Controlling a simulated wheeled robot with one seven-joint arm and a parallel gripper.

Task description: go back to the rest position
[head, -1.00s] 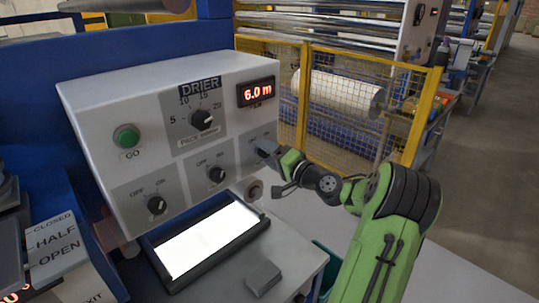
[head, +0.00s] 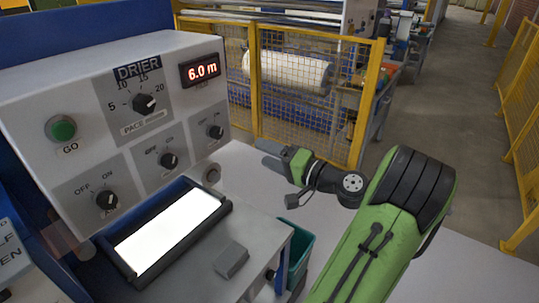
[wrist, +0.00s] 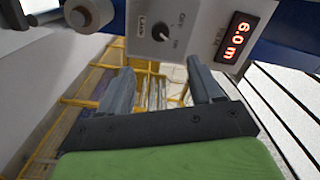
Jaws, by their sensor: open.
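My green arm shows at the right of the head view, with my gripper (head: 266,155) reaching left, just right of the drier control panel (head: 160,60). In the wrist view my gripper (wrist: 160,85) has its two dark fingers spread apart, with nothing between them. The right-hand knob (head: 216,132) on the panel's lower row is apart from the fingers; a dark knob also shows in the wrist view (wrist: 161,32) beyond the fingertips.
The red display (head: 203,71) reads 6.0 m. A green GO button (head: 61,128) and several knobs are on the panel. Below is a lit white plate (head: 170,235) in a dark frame. A yellow mesh fence (head: 300,105) stands behind. Floor at the right is clear.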

